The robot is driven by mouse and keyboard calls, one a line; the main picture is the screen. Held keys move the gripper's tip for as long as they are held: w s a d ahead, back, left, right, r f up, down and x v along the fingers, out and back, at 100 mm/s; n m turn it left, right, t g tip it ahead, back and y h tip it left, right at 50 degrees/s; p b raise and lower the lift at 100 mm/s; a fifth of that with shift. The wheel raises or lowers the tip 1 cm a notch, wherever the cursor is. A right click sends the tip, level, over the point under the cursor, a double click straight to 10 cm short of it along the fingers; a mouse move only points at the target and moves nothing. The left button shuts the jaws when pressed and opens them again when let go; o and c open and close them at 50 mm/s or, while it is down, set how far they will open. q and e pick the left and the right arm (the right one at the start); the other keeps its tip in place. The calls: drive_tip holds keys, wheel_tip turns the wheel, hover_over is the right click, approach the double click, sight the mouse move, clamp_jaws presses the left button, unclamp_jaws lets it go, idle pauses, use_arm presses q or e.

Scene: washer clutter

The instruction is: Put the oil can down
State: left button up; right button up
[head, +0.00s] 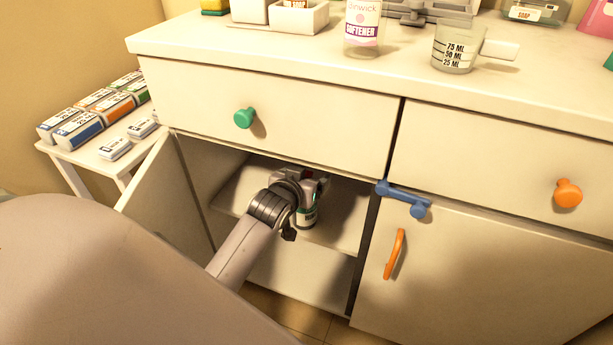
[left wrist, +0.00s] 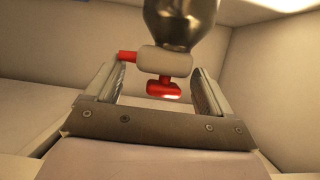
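The oil can (head: 308,216), with a green and white label, is inside the open lower cabinet and appears upright on its shelf. My left gripper (head: 312,182) reaches in and covers its upper part. In the left wrist view, the can's rounded metallic body (left wrist: 180,20), pale block and red parts are visible. The fingers of my left gripper (left wrist: 160,75) stand wide apart on either side of the pale block and red parts, with a gap at the left finger. Whether the can's base rests fully on the shelf is hidden. My right gripper is not in view.
The cabinet shelf (head: 340,225) has bare room right of the can. The open door (head: 160,195) stands at left. A blue latch (head: 404,198) and orange handle (head: 395,254) are on the right door. A softener bottle (head: 362,28) and measuring cup (head: 455,50) stand on the counter.

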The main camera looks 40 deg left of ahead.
use_arm(q)
drive_tip(key=shift+s+r, duration=0.1)
drive_tip(key=shift+r, duration=0.1)
drive_tip(key=p+v, duration=0.4)
drive_tip(key=v, duration=0.7)
drive_tip(key=s+d+f+m+h, duration=0.2)
drive_tip(key=s+d, duration=0.3)
drive_tip(key=d, duration=0.3)
drive_tip(key=s+d+f+m+g+h, duration=0.1)
drive_tip(key=s+d+m+h, duration=0.3)
drive_tip(key=d, duration=0.5)
drive_tip(key=shift+s+f+h, duration=0.45)
drive_tip(key=shift+s+h, duration=0.25)
drive_tip(key=shift+s, duration=0.15)
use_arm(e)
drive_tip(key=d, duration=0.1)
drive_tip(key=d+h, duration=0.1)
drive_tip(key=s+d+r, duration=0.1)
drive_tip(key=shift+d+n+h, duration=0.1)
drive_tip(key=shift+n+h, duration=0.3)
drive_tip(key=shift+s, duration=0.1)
